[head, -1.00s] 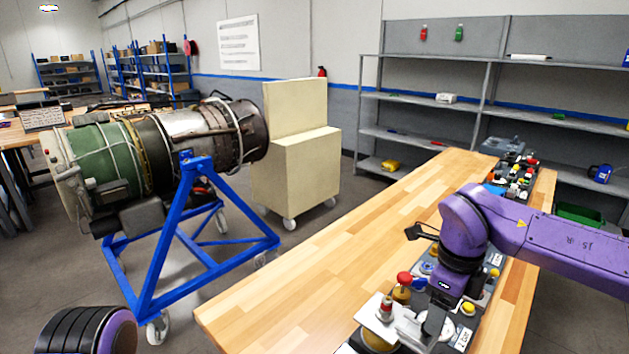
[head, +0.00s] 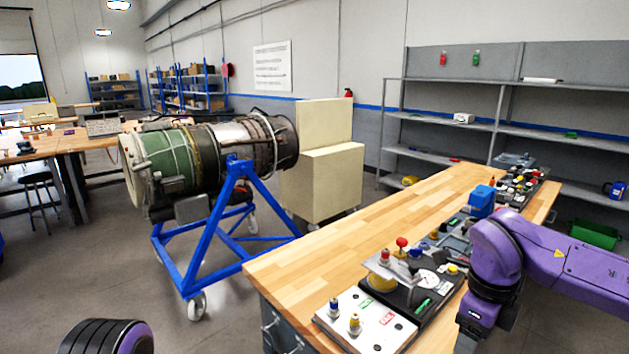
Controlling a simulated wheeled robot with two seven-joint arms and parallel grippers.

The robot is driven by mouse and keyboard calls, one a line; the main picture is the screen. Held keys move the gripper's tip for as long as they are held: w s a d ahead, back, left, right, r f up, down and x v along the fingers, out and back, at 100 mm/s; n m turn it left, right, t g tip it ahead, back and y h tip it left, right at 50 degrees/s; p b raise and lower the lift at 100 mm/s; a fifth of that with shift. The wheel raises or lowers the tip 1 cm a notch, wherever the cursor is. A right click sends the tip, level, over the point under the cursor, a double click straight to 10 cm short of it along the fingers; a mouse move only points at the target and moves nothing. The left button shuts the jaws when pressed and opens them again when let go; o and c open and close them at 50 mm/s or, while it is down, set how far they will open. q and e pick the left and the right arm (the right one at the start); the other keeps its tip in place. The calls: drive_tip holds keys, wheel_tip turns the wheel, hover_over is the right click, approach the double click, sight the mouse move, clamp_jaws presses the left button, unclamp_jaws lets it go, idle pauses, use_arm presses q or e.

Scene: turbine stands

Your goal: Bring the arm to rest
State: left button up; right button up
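My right arm (head: 560,255) is purple. It comes in from the right edge, bends at a rounded joint and points down beside the near right edge of the wooden bench (head: 400,215). Its lower end leaves the picture at the bottom, so the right gripper is hidden. A black and purple part of my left arm (head: 105,338) shows at the bottom left. My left gripper is out of view. Whether either gripper holds anything cannot be seen.
Panels with knobs and buttons (head: 370,320) line the bench's right side, with a blue box (head: 482,201) farther back. A turbine (head: 205,155) rests on a blue wheeled stand (head: 215,240) at left. A beige cabinet (head: 325,180) stands behind.

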drive_tip(key=s+f+n+t+h+b, duration=0.1)
drive_tip(key=s+f+n+h+b, duration=0.15)
drive_tip(key=f, duration=0.85)
drive_tip(key=s+f+n+t+h+b, duration=0.15)
drive_tip(key=f+n, duration=0.25)
drive_tip(key=f, duration=0.7)
drive_tip(key=s+f+n+t+h+b, duration=0.1)
drive_tip(key=s+f+n+t+h, duration=0.2)
drive_tip(key=f, duration=0.8)
use_arm(q)
wheel_tip(320, 180, down, 8)
drive_tip(key=b, duration=0.3)
drive_tip(key=shift+s, duration=0.25)
use_arm(e)
drive_tip(key=s+d+f+n+g+y, duration=0.1)
drive_tip(key=s+d+f+n, duration=0.1)
drive_tip(key=s+f+n, duration=0.3)
drive_tip(key=s+d+f+n+g+y, duration=0.1)
drive_tip(key=s+f+n, duration=0.5)
drive_tip(key=s, duration=0.7)
drive_tip(key=shift+d+f+y, duration=0.45)
drive_tip(key=shift+f+y, duration=0.05)
drive_tip(key=shift+y, duration=0.3)
